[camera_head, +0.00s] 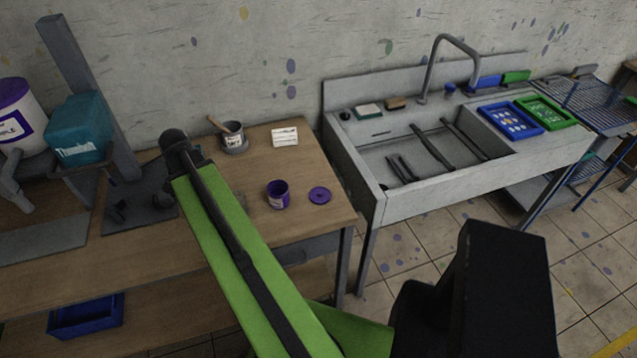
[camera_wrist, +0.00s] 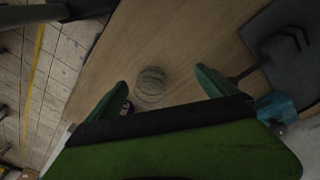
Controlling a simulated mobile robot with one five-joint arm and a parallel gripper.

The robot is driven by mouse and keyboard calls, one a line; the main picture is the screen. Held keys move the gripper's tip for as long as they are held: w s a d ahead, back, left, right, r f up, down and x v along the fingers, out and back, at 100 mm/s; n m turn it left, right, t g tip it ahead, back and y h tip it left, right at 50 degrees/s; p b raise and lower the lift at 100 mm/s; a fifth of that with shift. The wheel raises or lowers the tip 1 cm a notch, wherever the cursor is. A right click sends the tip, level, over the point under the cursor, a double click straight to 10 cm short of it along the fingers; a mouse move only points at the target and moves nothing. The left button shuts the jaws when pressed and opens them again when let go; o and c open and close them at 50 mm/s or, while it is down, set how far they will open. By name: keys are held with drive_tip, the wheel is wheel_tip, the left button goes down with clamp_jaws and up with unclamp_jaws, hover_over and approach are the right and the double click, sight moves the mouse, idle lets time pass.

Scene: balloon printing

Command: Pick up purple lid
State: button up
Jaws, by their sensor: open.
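The purple lid (camera_head: 319,195) lies flat on the wooden table near its right end in the head view. A small jar with purple at its rim and a pale label (camera_head: 278,194) stands just left of it. My gripper (camera_wrist: 160,78) is open in the wrist view, with its two green fingers apart over the table. A round greyish object (camera_wrist: 151,84) shows between the fingers. A small dark purple-blue thing (camera_wrist: 127,108) is partly hidden by the left finger. I cannot make out the lid in the wrist view. My green arm hides the fingers in the head view.
A cup with a brush (camera_head: 233,136) and a white card (camera_head: 285,137) stand at the back of the table (camera_head: 320,223). A sink (camera_head: 430,200) adjoins on the right. A teal container (camera_head: 82,128) is at the left.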

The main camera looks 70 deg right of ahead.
drive_tip(key=s+d+r+m+g+p, duration=0.1)
drive_tip(key=s+d+r+m+p, duration=0.45)
drive_tip(key=s+d, duration=0.7)
drive_tip(key=m+b, duration=0.1)
drive_tip(key=m, duration=0.7)
approach(320, 192)
drive_tip(key=f+b, duration=0.1)
drive_tip(key=b, duration=0.4)
drive_tip(key=f+b, duration=0.2)
drive_tip(key=b, duration=0.4)
drive_tip(key=shift+s+f+g, duration=0.2)
drive_tip(key=shift+g, duration=0.1)
drive_tip(key=b+x, duration=0.5)
drive_tip(key=shift+d+f, duration=0.2)
drive_tip(key=shift+r, duration=0.2)
drive_tip(key=c, duration=1.3)
drive_tip(key=shift+c, duration=0.2)
drive_tip(key=shift+r, duration=0.1)
